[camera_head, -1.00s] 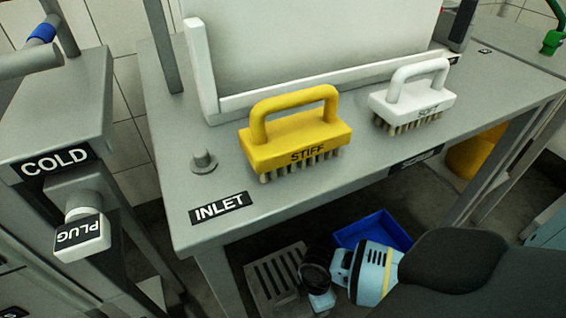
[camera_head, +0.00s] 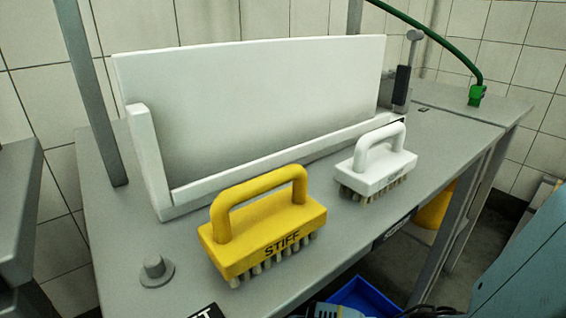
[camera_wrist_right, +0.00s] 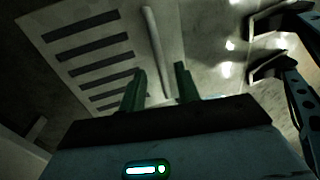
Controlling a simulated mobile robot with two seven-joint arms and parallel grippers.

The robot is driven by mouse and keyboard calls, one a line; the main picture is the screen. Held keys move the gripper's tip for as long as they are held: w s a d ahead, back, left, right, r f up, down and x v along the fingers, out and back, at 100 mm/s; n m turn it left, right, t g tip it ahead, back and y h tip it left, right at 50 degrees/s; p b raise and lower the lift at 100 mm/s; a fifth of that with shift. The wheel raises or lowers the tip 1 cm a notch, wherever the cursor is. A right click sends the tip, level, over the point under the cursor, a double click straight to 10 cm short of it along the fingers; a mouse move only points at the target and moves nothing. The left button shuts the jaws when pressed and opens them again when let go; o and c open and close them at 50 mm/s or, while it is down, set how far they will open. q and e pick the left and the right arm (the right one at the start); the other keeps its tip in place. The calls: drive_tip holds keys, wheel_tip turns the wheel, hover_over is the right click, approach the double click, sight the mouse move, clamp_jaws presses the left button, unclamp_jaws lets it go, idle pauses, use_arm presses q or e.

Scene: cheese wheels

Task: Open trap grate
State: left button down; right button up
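The trap grate (camera_wrist_right: 95,50), a pale plate with several dark slots, shows at the upper left of the right wrist view. My right gripper (camera_wrist_right: 160,82) is in front of it, with its two fingers apart. A pale thin bar (camera_wrist_right: 154,45) runs lengthwise in the gap between the fingertips; I cannot tell whether it touches them. The grate is out of the head view, and only a sliver of my right gripper's body shows at its bottom edge. My left gripper is not seen in the head view.
A grey table (camera_head: 350,225) holds a yellow STIFF brush (camera_head: 262,240), a white brush (camera_head: 376,175), a white backboard (camera_head: 250,90) and a grey peg (camera_head: 154,268). A blue tray (camera_head: 362,298) is below. Dark bracket-like parts (camera_wrist_right: 275,65) stand at the wrist view's right; I cannot identify them.

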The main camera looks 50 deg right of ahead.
drive_tip(key=shift+s+f+b, duration=0.15)
drive_tip(key=shift+f+b, duration=0.1)
drive_tip(key=shift+f, duration=0.5)
drive_tip(key=shift+s+f+b, duration=0.15)
drive_tip(key=shift+f+b, duration=0.1)
drive_tip(key=shift+f, duration=0.5)
clamp_jaws()
